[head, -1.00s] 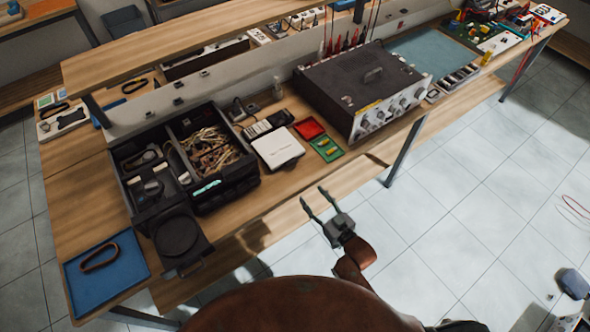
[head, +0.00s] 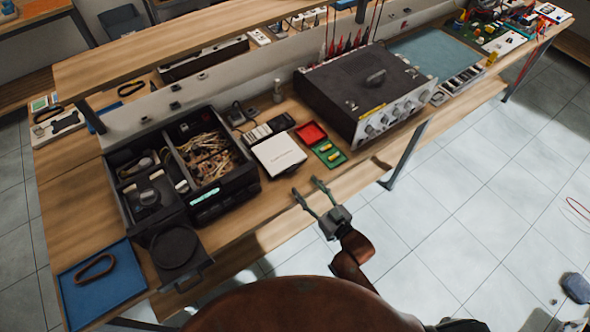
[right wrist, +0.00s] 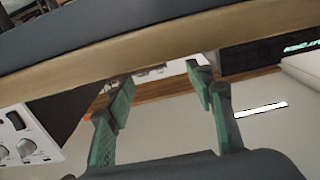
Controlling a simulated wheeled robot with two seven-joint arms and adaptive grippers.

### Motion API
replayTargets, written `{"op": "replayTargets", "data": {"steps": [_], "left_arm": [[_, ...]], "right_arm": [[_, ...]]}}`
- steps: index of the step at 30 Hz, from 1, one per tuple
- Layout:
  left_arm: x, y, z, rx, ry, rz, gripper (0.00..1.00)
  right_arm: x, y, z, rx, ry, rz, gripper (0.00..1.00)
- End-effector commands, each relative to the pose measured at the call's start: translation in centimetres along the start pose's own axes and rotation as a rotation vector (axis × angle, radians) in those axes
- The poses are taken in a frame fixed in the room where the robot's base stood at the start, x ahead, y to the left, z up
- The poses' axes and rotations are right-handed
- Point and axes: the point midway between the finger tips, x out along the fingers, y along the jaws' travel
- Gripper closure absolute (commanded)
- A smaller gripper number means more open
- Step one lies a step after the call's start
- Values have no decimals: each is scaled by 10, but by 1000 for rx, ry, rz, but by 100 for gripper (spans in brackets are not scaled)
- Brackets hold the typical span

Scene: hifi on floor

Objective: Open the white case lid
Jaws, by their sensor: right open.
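The white case (head: 278,153) lies flat on the wooden bench, to the right of the black organizer box. Its lid looks shut. My right gripper (head: 306,186) is open and empty, with its two fingers apart. It is at the front edge of the bench, in front of the case and a little to its right, and does not touch it. In the right wrist view the open fingers (right wrist: 160,90) show with nothing between them. A pale piece at the right edge of that view looks like the case (right wrist: 304,70). My left gripper is not in view.
The black organizer box (head: 228,187) with cables stands left of the case. A red tray (head: 310,133) and a green tray (head: 329,153) lie to its right, before a large knobbed instrument (head: 365,90). A strip of bench in front of the case is clear.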

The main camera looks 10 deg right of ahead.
Motion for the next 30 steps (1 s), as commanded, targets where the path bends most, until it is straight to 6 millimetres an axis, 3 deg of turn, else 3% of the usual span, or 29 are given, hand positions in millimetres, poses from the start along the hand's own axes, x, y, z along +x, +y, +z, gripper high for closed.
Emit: {"op": "replayTargets", "data": {"steps": [9, 15, 26, 30], "left_arm": [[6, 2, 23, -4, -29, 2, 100], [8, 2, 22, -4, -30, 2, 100], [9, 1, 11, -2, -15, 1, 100], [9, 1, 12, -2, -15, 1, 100]], "right_arm": [[44, 4, 0, 2, 1, 9, 51], [66, 4, 1, 2, 1, 8, 51], [72, 2, 0, 1, -1, 5, 51], [72, 2, 0, 1, 0, 5, 60]]}}
